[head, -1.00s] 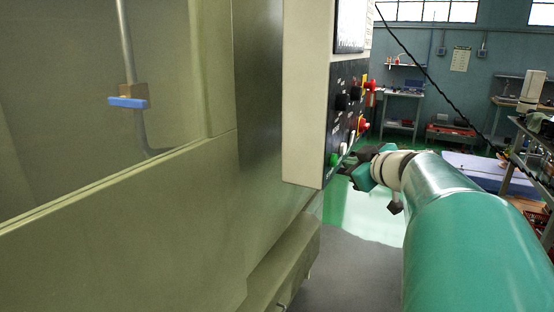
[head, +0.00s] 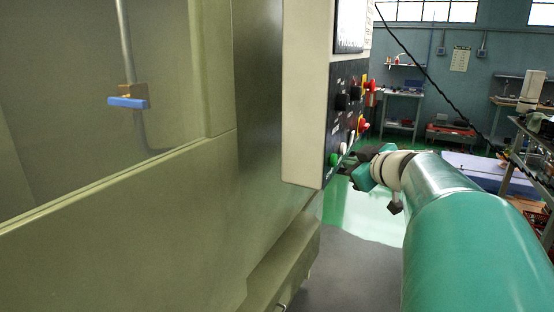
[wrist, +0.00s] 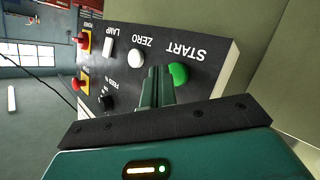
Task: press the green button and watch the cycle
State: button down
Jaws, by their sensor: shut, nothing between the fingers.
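The green button (head: 334,159) is at the lower corner of the black control panel, on the side of a pale box. In the wrist view the green button (wrist: 179,73) sits below the upside-down word START. My gripper (head: 347,160) is shut and empty, with its tips close to the panel beside the button. In the wrist view the shut fingers (wrist: 157,76) point at the panel just left of the green button and overlap its edge. I cannot tell whether they touch it. The machine window (head: 80,90) shows a pipe with a blue-handled valve (head: 128,102) inside.
The panel also holds a white button (wrist: 136,58) marked ZERO, a white lamp switch (wrist: 108,50), black knobs (head: 341,102) and red knobs on yellow plates (wrist: 84,40). The machine's wall fills the left.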

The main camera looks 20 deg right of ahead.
jog(key=shift+w, duration=0.1)
dwell(0.6)
jog(key=shift+w+a, duration=0.25)
jog(key=shift+w+a, duration=0.55)
jog(key=shift+w, duration=0.1)
dwell(1.4)
jog(key=shift+s+d, duration=0.6)
jog(key=shift+s, duration=0.3)
